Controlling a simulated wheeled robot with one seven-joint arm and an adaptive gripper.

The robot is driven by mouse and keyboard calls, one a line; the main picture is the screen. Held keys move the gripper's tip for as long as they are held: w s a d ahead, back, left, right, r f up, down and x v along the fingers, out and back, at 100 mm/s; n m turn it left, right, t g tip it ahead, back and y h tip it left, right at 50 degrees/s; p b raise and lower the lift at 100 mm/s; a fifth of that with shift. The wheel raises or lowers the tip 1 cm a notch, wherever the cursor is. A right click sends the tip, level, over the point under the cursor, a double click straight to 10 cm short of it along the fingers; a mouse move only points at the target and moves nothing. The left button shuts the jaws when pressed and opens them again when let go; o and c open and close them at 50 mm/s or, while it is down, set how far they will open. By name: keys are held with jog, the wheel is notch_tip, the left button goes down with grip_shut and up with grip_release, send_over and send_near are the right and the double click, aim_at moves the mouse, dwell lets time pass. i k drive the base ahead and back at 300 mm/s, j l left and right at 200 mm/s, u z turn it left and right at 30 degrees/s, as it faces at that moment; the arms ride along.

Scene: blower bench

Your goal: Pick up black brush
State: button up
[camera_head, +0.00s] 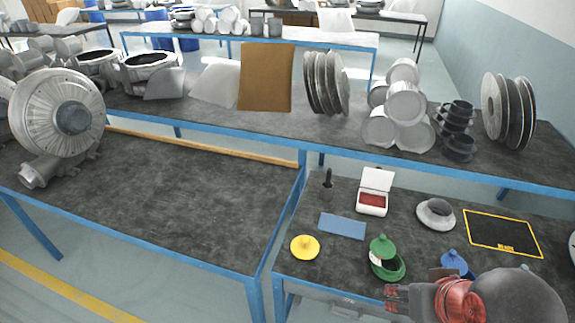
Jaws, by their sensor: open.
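A small dark upright object (327,186), which looks like the black brush, stands at the back left of the right-hand bench, left of the white case. Its fine shape is too small to tell. My gripper (392,298) is at the bottom of the view, over the front edge of the right-hand bench, with its fingers pointing left. It is open, with nothing seen between the fingers. It is well apart from the dark object, to its front and right.
Near the dark object are an open white case (374,180) with a red inside and a blue pad (342,226). A yellow knobbed lid (305,246), green pot (388,268), blue knobbed part (454,262), grey flange (436,213) and yellow-edged mat (500,232) share the bench.

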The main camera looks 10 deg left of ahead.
aim_at(329, 174)
jog(key=i+j+u, duration=0.1)
jog(key=i+j, duration=0.25)
jog(key=z, duration=5.35)
jog(key=u, duration=4.95)
